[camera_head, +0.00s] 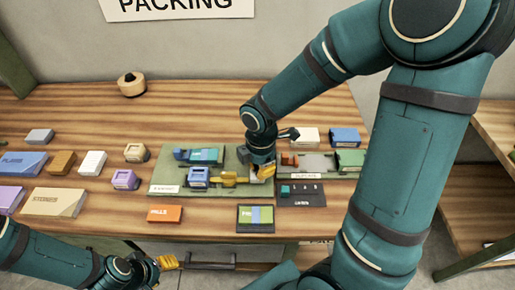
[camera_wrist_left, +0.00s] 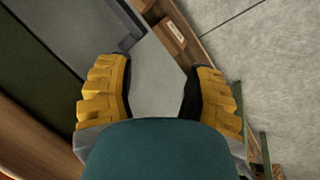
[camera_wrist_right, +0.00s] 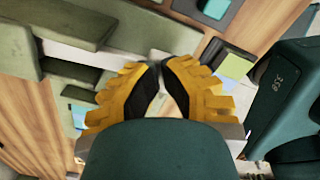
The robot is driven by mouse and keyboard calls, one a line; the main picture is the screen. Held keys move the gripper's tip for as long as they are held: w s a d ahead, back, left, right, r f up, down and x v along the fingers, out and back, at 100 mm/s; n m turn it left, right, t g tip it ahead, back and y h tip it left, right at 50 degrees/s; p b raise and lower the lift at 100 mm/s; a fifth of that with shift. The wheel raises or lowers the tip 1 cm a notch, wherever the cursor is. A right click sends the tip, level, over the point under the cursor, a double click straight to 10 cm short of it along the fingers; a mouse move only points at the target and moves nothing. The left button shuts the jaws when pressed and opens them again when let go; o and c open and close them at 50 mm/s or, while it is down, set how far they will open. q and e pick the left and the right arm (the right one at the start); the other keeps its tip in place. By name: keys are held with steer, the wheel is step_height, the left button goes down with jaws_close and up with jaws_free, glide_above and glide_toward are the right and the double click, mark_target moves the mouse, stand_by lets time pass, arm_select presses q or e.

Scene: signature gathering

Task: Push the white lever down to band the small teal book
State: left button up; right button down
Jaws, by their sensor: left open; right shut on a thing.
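My right gripper (camera_head: 262,172) is over the green banding station (camera_head: 168,182) in the middle of the table. Its yellow fingers nearly meet at the tips in the right wrist view (camera_wrist_right: 162,72). A pale piece between them looks like the white lever, mostly hidden by the fingers. A teal book-like block (camera_head: 205,156) lies at the back left of the station; I cannot tell if it is the small teal book. A small teal piece (camera_head: 286,190) shows on a black board. My left gripper (camera_head: 165,263) is open and empty by the table's front edge.
Several coloured blocks stand on the left, among them a blue one (camera_head: 22,162) and a tan one (camera_head: 54,202). An orange block (camera_head: 164,214) and a dark-framed card (camera_head: 256,218) lie at the front. A round wooden thing (camera_head: 131,84) stands at the back.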

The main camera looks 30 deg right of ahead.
steer(key=shift+r+p, duration=2.45)
steer(key=shift+r, duration=0.5)
steer(key=shift+r+p, duration=0.8)
steer(key=shift+r, duration=0.1)
arm_select(q)
step_height(320, 180, up, 7)
steer(key=w, duration=0.1)
steer(key=shift+w+a+t, duration=0.2)
steer(key=shift+w+t, duration=0.1)
steer(key=shift+w, duration=0.1)
arm_select(e)
steer(key=shift+f, duration=0.1)
